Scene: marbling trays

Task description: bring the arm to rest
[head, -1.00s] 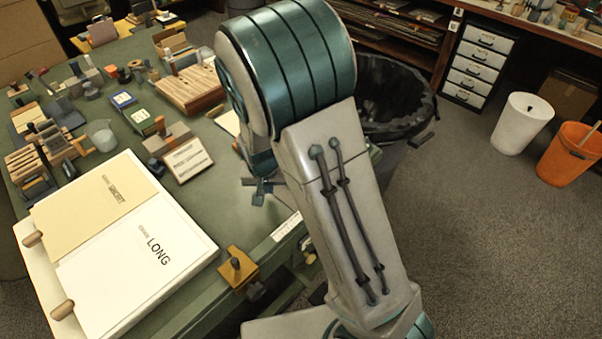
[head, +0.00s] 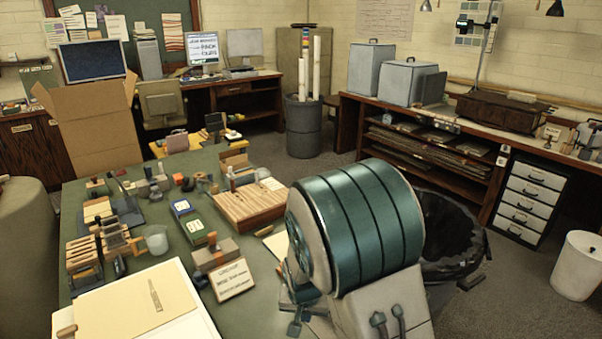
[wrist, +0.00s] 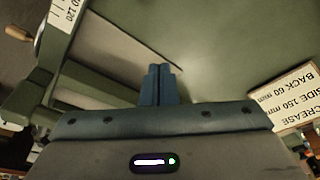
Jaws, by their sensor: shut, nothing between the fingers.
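My gripper (wrist: 158,82) shows in the wrist view with its two blue fingers together and nothing between them. In the head view my arm rises in front of the green-topped table (head: 255,318), and the gripper (head: 296,322) is partly hidden low behind the large teal joint. It is near the table's right side, right of the sign card (head: 232,280). The same card shows at the right edge of the wrist view (wrist: 285,100). I cannot tell the exact height of the fingers over the table.
A folder (head: 140,300) lies at the table's near left. A wooden slatted block (head: 245,208), small boxes (head: 187,225) and a clear cup (head: 156,238) stand farther back. A black-lined bin (head: 450,235) is right of my arm. Open floor lies beyond it, with a white bin (head: 578,265).

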